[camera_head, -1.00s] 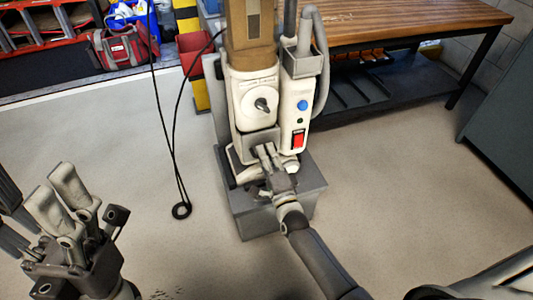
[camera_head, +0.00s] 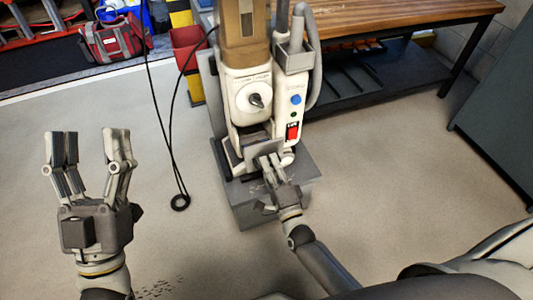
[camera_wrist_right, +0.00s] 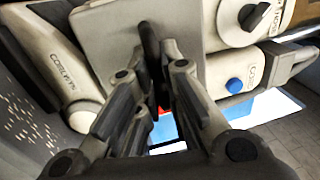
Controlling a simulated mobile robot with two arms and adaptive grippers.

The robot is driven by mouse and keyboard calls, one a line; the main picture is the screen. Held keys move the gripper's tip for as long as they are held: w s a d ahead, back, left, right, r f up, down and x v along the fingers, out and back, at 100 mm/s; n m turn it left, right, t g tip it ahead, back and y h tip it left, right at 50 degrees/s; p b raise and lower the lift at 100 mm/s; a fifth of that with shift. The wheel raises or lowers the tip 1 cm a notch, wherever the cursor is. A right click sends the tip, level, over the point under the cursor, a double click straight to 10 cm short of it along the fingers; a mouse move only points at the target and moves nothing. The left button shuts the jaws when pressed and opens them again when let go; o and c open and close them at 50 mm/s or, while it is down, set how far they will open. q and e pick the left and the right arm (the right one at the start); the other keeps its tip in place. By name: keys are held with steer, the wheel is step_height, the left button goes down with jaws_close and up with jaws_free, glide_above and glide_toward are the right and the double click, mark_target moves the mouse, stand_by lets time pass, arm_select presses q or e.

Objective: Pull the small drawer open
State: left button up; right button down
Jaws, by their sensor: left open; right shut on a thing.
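A cream and grey machine (camera_head: 250,90) stands on a grey block. Its small drawer has a grey front (camera_head: 263,149), low on the machine below the round dial. A dark gap shows above and behind this front, so the drawer stands partly out. My right gripper (camera_head: 268,163) is shut on the drawer's handle; the wrist view shows the dark handle (camera_wrist_right: 150,48) between the fingers, against the grey front (camera_wrist_right: 110,28). The fingers hide part of the front. My left gripper (camera_head: 90,150) is open and empty, fingers upward, over the floor at the left, well apart from the machine.
A red bin (camera_head: 189,47) and a red tool bag (camera_head: 113,38) are at the back left. Open floor lies on both sides.

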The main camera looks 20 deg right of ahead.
arm_select(q)
steer(key=w+f+g+y+p, duration=0.2)
steer(key=w+f+g, duration=0.2)
steer(key=f+g, duration=0.2)
step_height(320, 180, down, 2)
steer(key=shift+f, duration=0.2)
arm_select(e)
steer(key=s, duration=0.6)
steer(key=shift+s, duration=0.2)
arm_select(q)
steer(key=shift+w, duration=0.1)
arm_select(e)
steer(key=shift+f, duration=0.1)
steer(key=c, duration=1.5)
jaws_free()
steer(key=shift+c, duration=0.2)
steer(key=s+f, duration=0.2)
steer(key=s, duration=0.9)
steer(key=shift+s+d, duration=0.3)
steer(key=shift+s, duration=0.1)
